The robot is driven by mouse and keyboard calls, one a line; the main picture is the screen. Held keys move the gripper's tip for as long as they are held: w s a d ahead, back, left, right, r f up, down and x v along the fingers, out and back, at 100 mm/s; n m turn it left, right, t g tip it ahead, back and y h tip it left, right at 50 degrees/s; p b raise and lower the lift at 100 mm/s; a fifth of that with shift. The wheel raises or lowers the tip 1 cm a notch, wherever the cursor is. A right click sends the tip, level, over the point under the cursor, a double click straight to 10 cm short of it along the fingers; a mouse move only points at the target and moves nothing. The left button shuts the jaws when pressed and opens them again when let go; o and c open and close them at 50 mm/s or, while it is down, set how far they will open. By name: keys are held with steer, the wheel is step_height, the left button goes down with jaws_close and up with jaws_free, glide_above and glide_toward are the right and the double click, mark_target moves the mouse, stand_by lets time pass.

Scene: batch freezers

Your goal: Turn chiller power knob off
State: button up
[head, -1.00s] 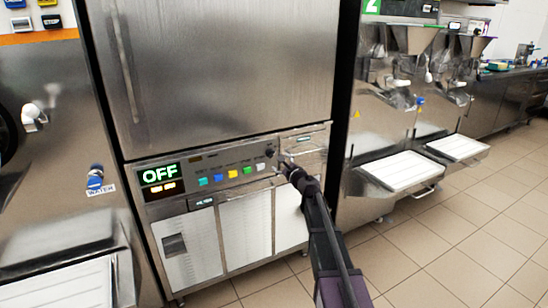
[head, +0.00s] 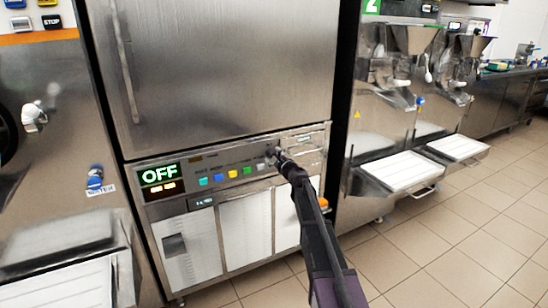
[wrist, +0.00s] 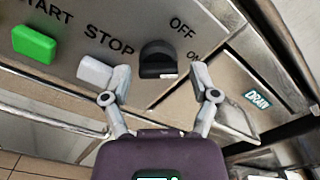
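The chiller (head: 225,60) is a steel cabinet with a control panel below its door. Its green display (head: 159,174) reads OFF. The black power knob (wrist: 158,58) is on the panel, with "OFF" and a partly hidden "ON" printed at its right in the wrist view. My gripper (wrist: 161,80) is open, its fingers apart on the left and right of the knob's near side. I cannot tell whether they touch it. In the head view my gripper (head: 279,158) is at the panel's right part and covers most of the knob.
Left of the knob are a light grey button (wrist: 97,72) under STOP and a green button (wrist: 33,43) under START. Batch freezers with white trays (head: 397,170) stand to the right. The tiled floor (head: 440,240) in front is clear.

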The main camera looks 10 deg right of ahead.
steer(key=c, duration=0.7)
steer(key=shift+d+n, duration=0.1)
steer(key=shift+n, duration=0.2)
steer(key=shift+w+d+n, duration=0.1)
steer(key=shift+n, duration=2.25)
steer(key=shift+w+n, duration=0.1)
steer(key=shift+n, duration=2.25)
steer(key=o, duration=1.1)
steer(key=shift+s, duration=0.2)
